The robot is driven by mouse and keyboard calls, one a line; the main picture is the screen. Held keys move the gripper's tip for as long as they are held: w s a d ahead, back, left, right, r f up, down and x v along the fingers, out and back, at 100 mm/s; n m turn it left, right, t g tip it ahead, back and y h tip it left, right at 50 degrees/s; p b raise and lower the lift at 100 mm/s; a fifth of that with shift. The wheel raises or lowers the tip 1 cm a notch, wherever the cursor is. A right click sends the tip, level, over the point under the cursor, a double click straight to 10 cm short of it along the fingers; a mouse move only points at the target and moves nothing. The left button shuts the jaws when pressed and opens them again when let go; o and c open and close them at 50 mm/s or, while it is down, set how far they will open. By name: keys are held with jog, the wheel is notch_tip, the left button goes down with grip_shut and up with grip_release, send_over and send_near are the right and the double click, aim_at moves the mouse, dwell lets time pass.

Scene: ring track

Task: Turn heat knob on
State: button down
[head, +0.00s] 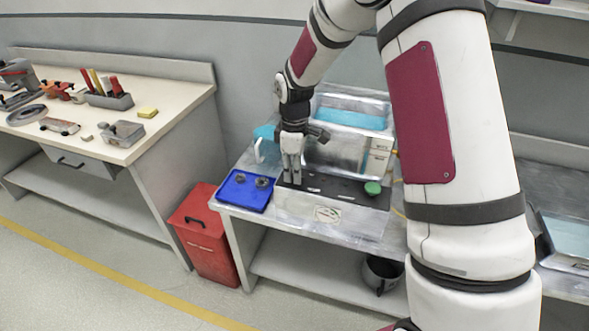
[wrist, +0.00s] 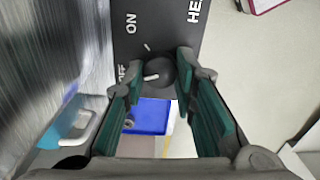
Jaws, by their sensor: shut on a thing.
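The heat knob (wrist: 160,71) is a dark round knob on a black panel (wrist: 157,22) with white lettering. In the wrist view its white pointer line faces the OFF label; the ON label (wrist: 131,23) is farther up. My gripper (wrist: 158,66) has its green-padded fingers on either side of the knob, shut on it. In the head view my gripper (head: 291,178) points down at the left end of the black panel (head: 340,190), and its fingers hide the knob.
A blue tray (head: 229,191) with dark round parts lies left of the panel. A green round button (head: 373,188) is at the panel's right. A metal tank with blue contents (head: 350,118) stands behind. A red bin (head: 209,250) is on the floor left of the bench.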

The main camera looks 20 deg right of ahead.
jog(key=shift+m, duration=0.4)
jog(key=m, duration=0.6)
jog(key=shift+m+b, duration=0.3)
jog(key=shift+b, duration=0.1)
jog(key=m, duration=0.6)
jog(key=shift+d, duration=0.1)
jog(key=shift+m, duration=0.4)
jog(key=c, duration=1.3)
grip_release()
